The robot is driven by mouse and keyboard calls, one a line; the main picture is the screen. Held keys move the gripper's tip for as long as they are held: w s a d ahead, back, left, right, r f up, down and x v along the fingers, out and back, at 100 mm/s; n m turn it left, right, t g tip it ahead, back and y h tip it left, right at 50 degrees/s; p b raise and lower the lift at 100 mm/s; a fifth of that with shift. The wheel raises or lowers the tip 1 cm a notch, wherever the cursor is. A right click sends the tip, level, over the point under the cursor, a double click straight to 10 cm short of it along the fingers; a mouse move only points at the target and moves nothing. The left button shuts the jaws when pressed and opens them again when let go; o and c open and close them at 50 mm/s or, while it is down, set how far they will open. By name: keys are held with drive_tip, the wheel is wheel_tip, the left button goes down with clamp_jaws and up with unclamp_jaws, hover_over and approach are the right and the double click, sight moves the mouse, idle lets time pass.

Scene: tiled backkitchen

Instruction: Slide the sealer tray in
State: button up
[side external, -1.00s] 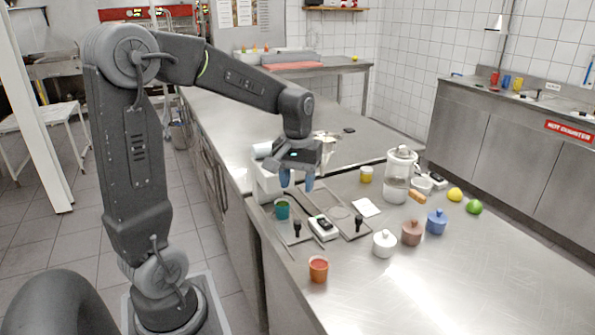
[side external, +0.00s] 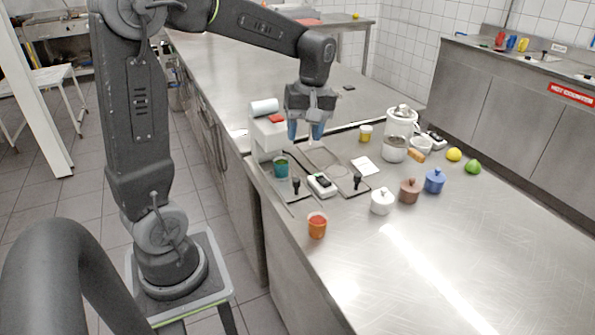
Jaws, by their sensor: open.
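A white sealer (side external: 268,138) with a pale roll (side external: 264,107) on top stands near the counter's left edge. A flat dark tray (side external: 287,195) lies in front of it, with a black upright knob (side external: 296,184) and a teal cup (side external: 281,168) on it. A second flat plate (side external: 345,191) with a black knob (side external: 357,181) lies to the right. I cannot tell how far either tray reaches into the sealer. My gripper (side external: 305,136) points down, open and empty, just right of the sealer and behind the trays. Its blue fingertips look apart from both knobs.
A white device with a dark display (side external: 322,184) sits between the knobs. An orange cup (side external: 317,226) stands in front. The front right counter is clear.

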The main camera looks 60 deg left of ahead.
sight(297, 179)
drive_tip(key=f+n, duration=0.4)
drive_tip(key=f+n+g+y, duration=0.1)
drive_tip(key=f+n, duration=0.3)
drive_tip(key=s+a+f+n+y, duration=0.1)
drive_tip(key=f+n, duration=0.2)
drive_tip(key=f, duration=0.2)
drive_tip(key=shift+f+n+g, duration=0.1)
drive_tip(key=shift+n+g, duration=0.3)
clamp_jaws()
idle(0.5)
drive_tip(key=shift+a, duration=0.1)
